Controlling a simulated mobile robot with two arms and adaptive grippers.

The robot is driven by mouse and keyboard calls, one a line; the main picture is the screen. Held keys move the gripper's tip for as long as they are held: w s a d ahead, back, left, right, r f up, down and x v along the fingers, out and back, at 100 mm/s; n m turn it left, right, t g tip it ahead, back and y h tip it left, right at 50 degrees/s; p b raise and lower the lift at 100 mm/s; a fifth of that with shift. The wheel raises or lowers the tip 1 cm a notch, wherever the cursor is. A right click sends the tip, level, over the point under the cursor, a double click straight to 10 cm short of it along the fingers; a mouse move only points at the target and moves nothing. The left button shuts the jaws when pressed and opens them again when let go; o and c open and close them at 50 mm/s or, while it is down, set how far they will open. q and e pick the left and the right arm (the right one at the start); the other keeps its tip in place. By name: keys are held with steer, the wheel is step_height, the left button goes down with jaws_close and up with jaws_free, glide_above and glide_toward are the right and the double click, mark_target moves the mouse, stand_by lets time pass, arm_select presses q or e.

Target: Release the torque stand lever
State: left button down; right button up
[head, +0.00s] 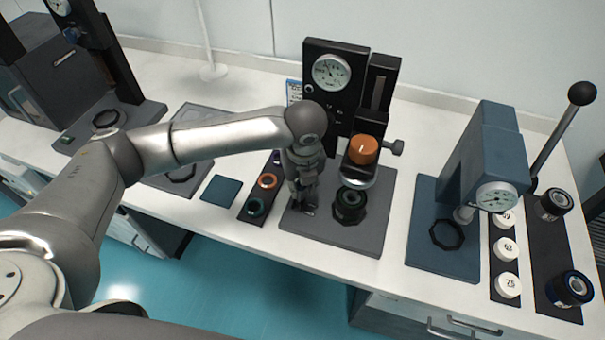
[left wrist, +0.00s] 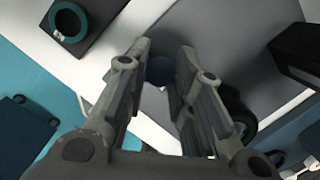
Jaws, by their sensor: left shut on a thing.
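The torque stand (head: 325,112) stands mid-table in the head view, a black upright with a round dial, an orange knob (head: 363,150) and a grey base plate (head: 338,230). A black ring-shaped holder (head: 349,204) sits on the plate below the orange knob. My left gripper (head: 303,200) is low over the plate's left part, beside this holder. In the left wrist view, its two fingers (left wrist: 163,80) are on either side of a dark round knob (left wrist: 160,70), taken as the lever's end. The rest of the lever is hidden behind my gripper and arm. My right gripper is out of view.
A rack with coloured rings (head: 267,181) lies just left of the plate. A blue press (head: 480,160) with a black-balled lever (head: 562,130) stands right, near white caps (head: 507,286). A dark machine (head: 65,85) stands far left. The table's front edge is close.

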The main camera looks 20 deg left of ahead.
arm_select(q)
steer(key=shift+s+r+t+p, duration=0.2)
steer(key=shift+s+t+p, duration=0.2)
steer(key=shift+s+t, duration=0.35)
steer(key=shift+s+f+t, duration=0.1)
steer(key=shift+s+t, duration=0.15)
steer(key=shift+t, duration=0.4)
steer(key=shift+s+f+t, duration=0.2)
steer(key=shift+s+t, duration=0.35)
steer(key=shift+t, duration=0.25)
steer(key=shift+s+f+t+b, duration=0.35)
steer(key=shift+s+t+b, duration=0.35)
steer(key=shift+t, duration=0.5)
steer(key=shift+s+a+f+n+t+b, duration=0.15)
steer(key=shift+s+t+b, duration=0.15)
steer(key=shift+t+b, duration=0.3)
steer(key=shift+s+d+f+n+t+b, duration=0.15)
steer(key=shift+s+t+b, duration=0.2)
steer(key=shift+t, duration=0.35)
steer(key=shift+a, duration=0.1)
steer(key=c, duration=1.2)
jaws_free()
steer(key=shift+r, duration=0.1)
steer(key=shift+c, duration=0.2)
